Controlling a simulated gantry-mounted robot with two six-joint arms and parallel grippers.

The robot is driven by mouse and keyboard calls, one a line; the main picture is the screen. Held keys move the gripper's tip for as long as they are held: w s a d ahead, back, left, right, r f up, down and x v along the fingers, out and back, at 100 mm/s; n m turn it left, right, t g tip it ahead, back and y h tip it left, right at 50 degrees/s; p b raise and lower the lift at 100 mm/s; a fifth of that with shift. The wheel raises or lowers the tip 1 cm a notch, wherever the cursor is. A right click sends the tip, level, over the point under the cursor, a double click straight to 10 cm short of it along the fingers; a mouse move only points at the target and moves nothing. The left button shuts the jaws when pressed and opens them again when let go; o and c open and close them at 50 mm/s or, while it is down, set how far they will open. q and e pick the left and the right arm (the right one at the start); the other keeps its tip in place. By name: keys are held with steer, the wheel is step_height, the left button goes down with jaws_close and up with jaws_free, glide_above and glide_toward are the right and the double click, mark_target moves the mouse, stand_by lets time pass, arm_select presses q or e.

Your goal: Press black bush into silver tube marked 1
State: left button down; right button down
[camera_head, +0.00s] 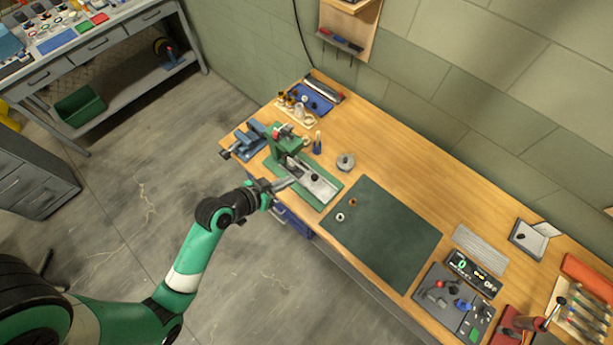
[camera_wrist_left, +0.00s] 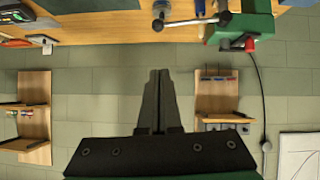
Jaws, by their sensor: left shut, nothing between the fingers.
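A green press (camera_head: 282,137) stands near the left end of the wooden bench, with a silver bed that has a dark round piece (camera_head: 314,178) on it. I cannot tell whether that is the black bush. A pale ring (camera_head: 339,216) and a small brown ring (camera_head: 352,202) lie on the dark mat. A grey round piece (camera_head: 345,161) stands behind the press; no number is readable, so I cannot identify the tube marked 1. My left gripper (camera_head: 287,183) is shut and empty at the press's front side. In the left wrist view its fingers (camera_wrist_left: 159,74) are together. My right gripper is not in view.
A blue vise (camera_head: 247,143) and a tray with several small parts (camera_head: 296,111) are left of and behind the press. The green mat (camera_head: 390,240) is mostly clear. A control panel (camera_head: 452,304) stands at right. The wrist view shows a metal lever (camera_wrist_left: 195,21).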

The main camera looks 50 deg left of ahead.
arm_select(q)
steer(key=s+d+f+b+x, duration=0.1)
steer(key=f+b+x, duration=0.1)
steer(key=x, duration=1)
steer(key=shift+a+f, duration=0.3)
steer(key=shift+w, duration=0.1)
